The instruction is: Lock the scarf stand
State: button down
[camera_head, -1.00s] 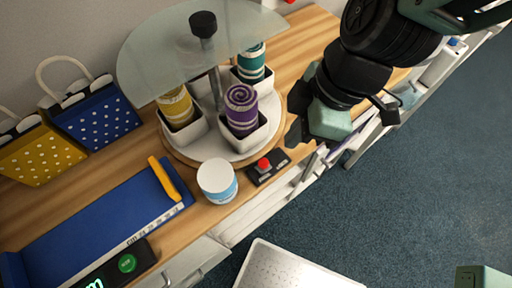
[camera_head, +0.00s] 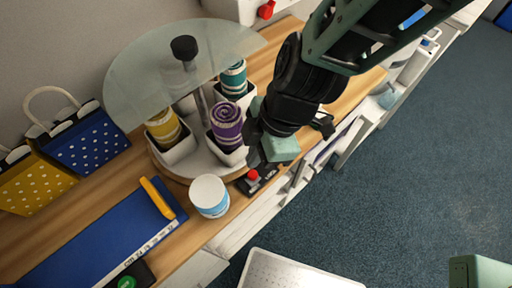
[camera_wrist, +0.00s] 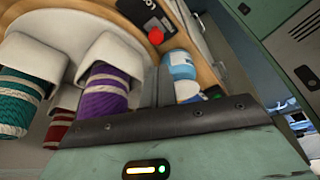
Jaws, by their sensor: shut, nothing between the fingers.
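The scarf stand (camera_head: 185,175) is a round turntable on the wooden counter, with rolled scarves in white cups around a central post and a clear half-disc above. The purple scarf (camera_head: 226,124) faces front, with the yellow scarf (camera_head: 163,127) to its left and the teal scarf (camera_head: 233,78) behind. A small black box with a red button (camera_head: 253,175) sits at the counter's front edge, partly hidden by my gripper; the button also shows in the wrist view (camera_wrist: 156,35). My gripper (camera_head: 250,155) is shut and empty, just above and beside the box, close to the purple scarf's cup.
A white jar with a blue label (camera_head: 210,196) stands left of the box. A blue paper trimmer (camera_head: 100,235) with a yellow handle lies at the left. A yellow bag (camera_head: 35,183) and a blue dotted bag (camera_head: 88,140) stand by the wall.

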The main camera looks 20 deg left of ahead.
send_over(246, 180)
notch_tip(246, 180, down, 6)
jog(key=shift+f, duration=0.15)
jog(key=w, duration=0.1)
jog(key=w+d+b, duration=0.1)
jog(key=shift+w+d, duration=0.2)
jog(key=shift+w, duration=0.2)
jog(key=shift+w+d, duration=0.1)
jog(key=shift+w, duration=0.05)
